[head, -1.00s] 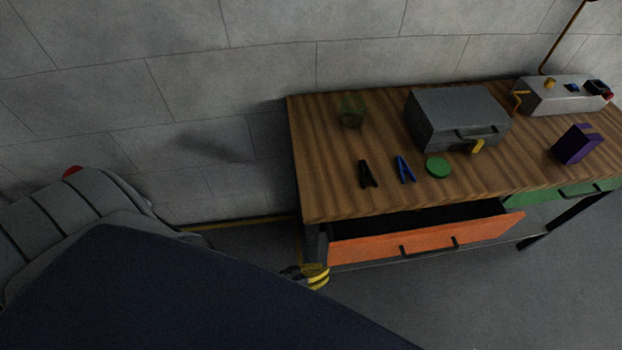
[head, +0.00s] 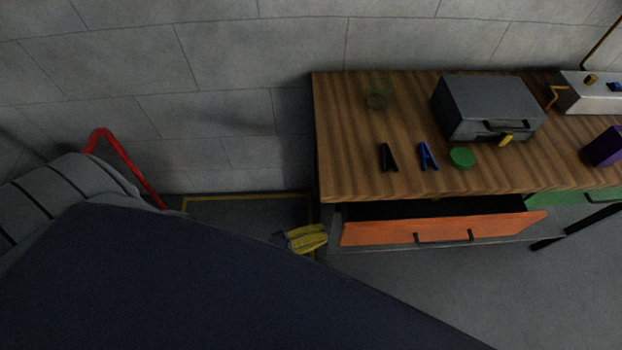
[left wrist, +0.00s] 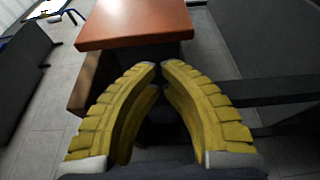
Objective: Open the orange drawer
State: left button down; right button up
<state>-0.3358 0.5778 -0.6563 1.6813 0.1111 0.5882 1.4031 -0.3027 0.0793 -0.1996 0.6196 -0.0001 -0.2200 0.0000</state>
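The orange drawer (head: 440,229) stands pulled out from under the wooden workbench (head: 345,170), with its dark inside showing behind the front. Two dark handle pieces (head: 443,237) are on its front. My left gripper (head: 324,238) is just left of the drawer's left end, apart from the handle. In the left wrist view its yellow fingers (left wrist: 159,66) come together at the tips, with nothing seen between them. An orange-brown slab (left wrist: 135,22) beyond the tips seems to be part of the drawer; whether they touch it I cannot tell. My right gripper is not in view.
On the bench are a grey box (head: 490,105), a green disc (head: 461,157), a black clamp (head: 388,157), a blue clamp (head: 428,156), a greenish glass (head: 377,92) and a purple block (head: 604,147). A green drawer (head: 570,198) is at right. Floor in front is clear.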

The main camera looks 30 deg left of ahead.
pick_arm(q)
jog(key=shift+x, duration=2.4)
jog(key=s+d, duration=0.6)
jog(key=s, duration=0.5)
jog(key=shift+d, duration=0.35)
jog(key=shift+s, duration=0.2)
